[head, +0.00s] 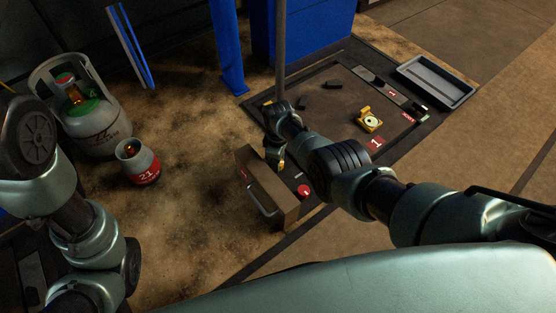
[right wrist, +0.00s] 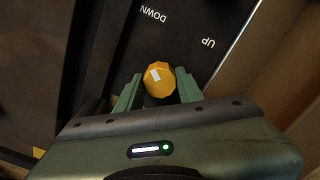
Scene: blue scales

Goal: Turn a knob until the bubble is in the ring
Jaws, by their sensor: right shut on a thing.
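A yellow bubble level (head: 368,120) with a round white face lies on the dark scale platform (head: 330,120). Its bubble and ring are too small to make out. My right gripper (head: 274,160) is at the near left corner of the scale, over a brown box. In the right wrist view, its fingers (right wrist: 158,88) are shut on a yellow knob (right wrist: 158,79) with a white mark on top. The words UP and DOWN are printed on the dark surface beyond the knob. My left arm shows at the left, but its gripper is out of view.
The brown box (head: 265,188) has a handle, with a red button (head: 304,190) beside it. A large gas cylinder (head: 88,115) and a small one marked 21 (head: 138,162) stand at left. A grey tray (head: 436,82) lies at back right. A blue post (head: 229,45) stands behind.

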